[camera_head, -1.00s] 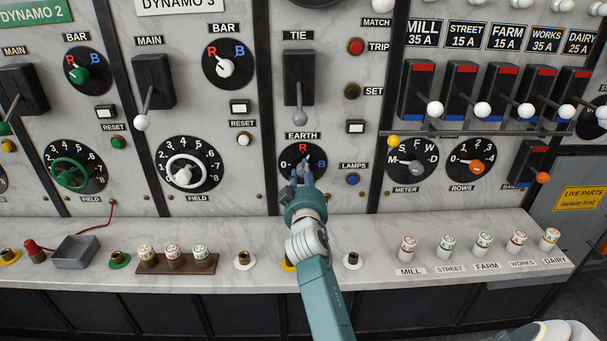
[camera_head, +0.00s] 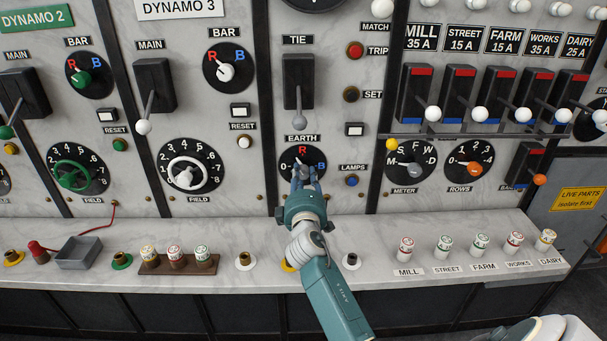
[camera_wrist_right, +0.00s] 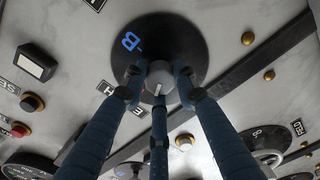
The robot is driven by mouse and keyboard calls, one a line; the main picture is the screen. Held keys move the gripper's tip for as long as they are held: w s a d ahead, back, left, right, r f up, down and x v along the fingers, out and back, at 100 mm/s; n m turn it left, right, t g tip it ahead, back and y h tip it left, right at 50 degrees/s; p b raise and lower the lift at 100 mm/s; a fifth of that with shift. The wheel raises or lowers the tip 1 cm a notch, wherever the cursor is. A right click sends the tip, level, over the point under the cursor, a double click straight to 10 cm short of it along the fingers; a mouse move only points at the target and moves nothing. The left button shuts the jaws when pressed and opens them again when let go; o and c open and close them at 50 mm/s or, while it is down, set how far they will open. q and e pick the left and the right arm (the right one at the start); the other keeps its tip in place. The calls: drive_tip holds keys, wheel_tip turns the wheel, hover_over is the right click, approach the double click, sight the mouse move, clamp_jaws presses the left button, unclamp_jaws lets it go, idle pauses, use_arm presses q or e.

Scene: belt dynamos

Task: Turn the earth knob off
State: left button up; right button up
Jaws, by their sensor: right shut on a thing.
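The earth knob is a small grey knob with a pale line, and shows in the right wrist view (camera_wrist_right: 159,77) between the blue fingers. Its round black dial (camera_head: 288,163) is under the EARTH label in the head view, marked 0, a red R and a blue B. My right gripper (camera_head: 304,172) is at the dial, coming from below, and is shut on the knob. It also shows in the right wrist view (camera_wrist_right: 160,92), with the fingers around the knob. The fingers hide much of the knob in the head view, and I cannot tell which mark it points to. My left gripper is out of view.
The tie lever (camera_head: 299,105) hangs above the dial. The lamps button (camera_head: 352,181) and meter dial (camera_head: 410,165) are to the right. Below, the marble ledge (camera_head: 330,228) carries sockets and several fuses. A handwheel (camera_head: 188,175) is to the left.

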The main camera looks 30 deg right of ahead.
drive_tip(key=n+p, duration=0.1)
drive_tip(key=n, duration=0.2)
drive_tip(key=r+n+p, duration=0.1)
drive_tip(key=n, duration=0.2)
drive_tip(key=shift+w, duration=0.1)
drive_tip(key=n+p, duration=0.2)
drive_tip(key=n, duration=0.2)
drive_tip(key=shift+f+n+p, duration=0.1)
drive_tip(key=shift+n+p, duration=0.4)
drive_tip(key=shift+n, duration=0.6)
drive_tip(key=shift+f, duration=0.1)
drive_tip(key=o, duration=1)
drive_tip(key=shift+o, duration=0.7)
drive_tip(key=shift+w+f, duration=0.1)
drive_tip(key=shift+f, duration=0.1)
drive_tip(key=shift+f, duration=0.1)
